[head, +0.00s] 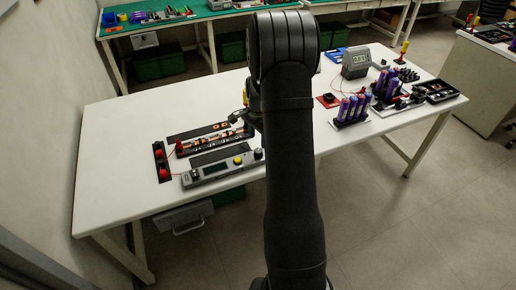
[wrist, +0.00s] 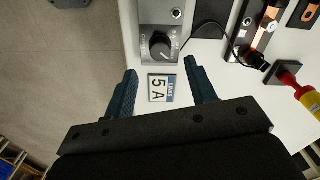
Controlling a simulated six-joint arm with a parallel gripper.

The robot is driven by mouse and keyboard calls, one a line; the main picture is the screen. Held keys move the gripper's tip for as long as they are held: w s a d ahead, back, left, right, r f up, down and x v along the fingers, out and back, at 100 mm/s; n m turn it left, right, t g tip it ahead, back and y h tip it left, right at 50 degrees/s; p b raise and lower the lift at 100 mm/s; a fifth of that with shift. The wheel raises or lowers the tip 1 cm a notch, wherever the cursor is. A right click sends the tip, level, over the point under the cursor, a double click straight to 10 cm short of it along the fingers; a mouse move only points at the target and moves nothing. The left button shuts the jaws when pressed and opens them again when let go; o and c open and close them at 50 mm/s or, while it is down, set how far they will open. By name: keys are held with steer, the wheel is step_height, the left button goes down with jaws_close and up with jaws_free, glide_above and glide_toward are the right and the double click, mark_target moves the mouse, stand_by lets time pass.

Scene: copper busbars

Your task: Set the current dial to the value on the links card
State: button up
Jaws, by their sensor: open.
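The current dial is a black knob (wrist: 160,45) on a grey panel (wrist: 154,12) in the wrist view, with a light pointer mark and scale marks too small to read. The links card (wrist: 162,88) lies flat on the white table in front of the dial and reads "5 A" beside a blue "LINKS" strip, upside down in this view. My gripper (wrist: 160,82) is open, its two blue fingers on either side of the card in the picture, with nothing between them gripped. In the head view the grey instrument (head: 222,170) shows its dial end (head: 258,154) beside my arm.
A copper busbar fixture (head: 214,138) lies behind the instrument. A yellow-and-red handled tool (wrist: 298,92) is at the right in the wrist view. Blue-purple cells (head: 352,108) and a grey display meter (head: 356,62) stand on the table's right half. The table's front edge is close.

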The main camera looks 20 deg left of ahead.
step_height(320, 180, down, 6)
steer(key=shift+f, duration=0.1)
steer(key=shift+c, duration=0.4)
steer(key=c, duration=0.9)
